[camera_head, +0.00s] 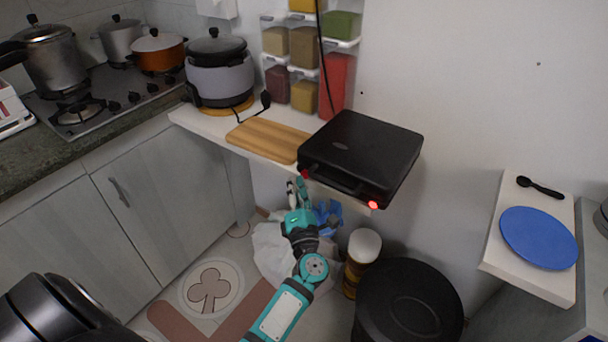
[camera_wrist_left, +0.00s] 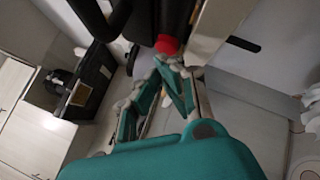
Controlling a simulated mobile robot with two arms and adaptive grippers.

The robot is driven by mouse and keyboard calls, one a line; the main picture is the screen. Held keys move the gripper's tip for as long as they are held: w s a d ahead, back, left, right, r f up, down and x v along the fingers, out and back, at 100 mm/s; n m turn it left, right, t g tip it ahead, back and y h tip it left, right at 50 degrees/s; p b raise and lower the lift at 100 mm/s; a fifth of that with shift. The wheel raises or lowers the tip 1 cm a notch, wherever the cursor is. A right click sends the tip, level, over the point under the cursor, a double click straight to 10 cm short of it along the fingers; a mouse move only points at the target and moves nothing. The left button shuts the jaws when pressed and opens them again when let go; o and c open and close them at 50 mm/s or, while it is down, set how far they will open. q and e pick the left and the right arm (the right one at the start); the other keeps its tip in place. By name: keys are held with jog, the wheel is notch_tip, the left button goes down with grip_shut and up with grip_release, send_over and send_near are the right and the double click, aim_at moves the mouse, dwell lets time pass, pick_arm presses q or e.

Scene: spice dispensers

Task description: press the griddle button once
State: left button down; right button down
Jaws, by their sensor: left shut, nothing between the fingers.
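The black griddle (camera_head: 362,150) sits closed on the narrow white shelf. A red button (camera_head: 305,174) shows at the left end of its front edge, and a brighter red light (camera_head: 373,205) at the right end. My left gripper (camera_head: 297,184) is shut and empty, just below and in front of the left red spot. In the left wrist view, the shut fingertips (camera_wrist_left: 169,62) are right by a red button (camera_wrist_left: 167,44) on the dark griddle. I cannot tell whether they touch it. My right gripper is not in view.
A wooden board (camera_head: 268,139) lies left of the griddle, and a rice cooker (camera_head: 220,72) stands beyond it. Spice dispensers (camera_head: 304,52) hang on the wall behind. A black bin (camera_head: 408,300) and an amber jar with a white lid (camera_head: 364,246) stand below.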

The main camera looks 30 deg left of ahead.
pick_arm(q)
jog(key=shift+s, duration=0.4)
jog(key=shift+s+a+p, duration=0.15)
jog(key=shift+s+p, duration=0.2)
jog(key=shift+s, duration=0.9)
jog(key=shift+s+a+p, duration=0.1)
jog(key=shift+s+p, duration=0.25)
jog(key=shift+s, duration=0.9)
